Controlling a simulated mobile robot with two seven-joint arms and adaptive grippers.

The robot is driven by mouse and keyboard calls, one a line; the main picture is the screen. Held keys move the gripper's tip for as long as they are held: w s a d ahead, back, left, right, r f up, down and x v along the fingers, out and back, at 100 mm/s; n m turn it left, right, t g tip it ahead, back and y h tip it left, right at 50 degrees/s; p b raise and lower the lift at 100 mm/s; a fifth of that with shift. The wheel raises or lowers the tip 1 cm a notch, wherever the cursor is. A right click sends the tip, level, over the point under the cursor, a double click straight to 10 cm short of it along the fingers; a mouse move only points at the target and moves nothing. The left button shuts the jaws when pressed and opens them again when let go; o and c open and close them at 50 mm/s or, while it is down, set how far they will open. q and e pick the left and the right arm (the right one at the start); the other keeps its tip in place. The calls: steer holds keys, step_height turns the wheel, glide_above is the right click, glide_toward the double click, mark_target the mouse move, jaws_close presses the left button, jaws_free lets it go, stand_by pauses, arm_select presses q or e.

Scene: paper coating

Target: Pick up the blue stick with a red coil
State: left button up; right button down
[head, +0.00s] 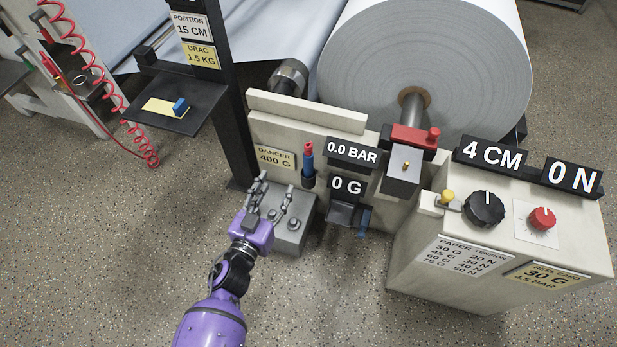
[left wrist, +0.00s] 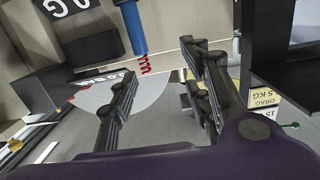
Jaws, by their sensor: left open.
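The blue stick with a red coil (head: 308,172) stands upright on the front of the beige machine, its red part on top, beside the black display panels. In the left wrist view, the blue stick (left wrist: 132,30) hangs from the top of the picture with the red coil at its lower end. My left gripper (head: 277,182) is open and empty, just left of and below the stick in the head view. In the left wrist view its fingers (left wrist: 165,65) are spread, with the coil beyond and between them. My right gripper is not in view.
A grey box with knobs (head: 292,230) sits below my left gripper. A black post (head: 226,110) with a shelf (head: 190,122) stands to the left. A large paper roll (head: 430,60) is behind. A control cabinet (head: 410,235) stands at the right.

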mark_target(306, 163)
arm_select(q)
steer(key=w+d+f+h+b, duration=0.1)
steer(key=w, duration=0.1)
steer(key=w+d+f+m+b, duration=0.1)
steer(key=w+d, duration=0.1)
steer(key=w+d+f+h+b, duration=0.1)
steer(key=w+d+b, duration=0.1)
steer(key=shift+h, duration=0.3)
steer(key=b+x, duration=0.2)
steer(key=x, duration=0.4)
steer(key=shift+w+d+f, duration=0.1)
steer(key=shift+w+d, duration=0.1)
steer(key=shift+w+d+b, duration=0.25)
steer(key=shift+w+b, duration=0.05)
steer(key=shift+w, duration=0.2)
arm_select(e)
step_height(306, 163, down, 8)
arm_select(q)
jaws_close()
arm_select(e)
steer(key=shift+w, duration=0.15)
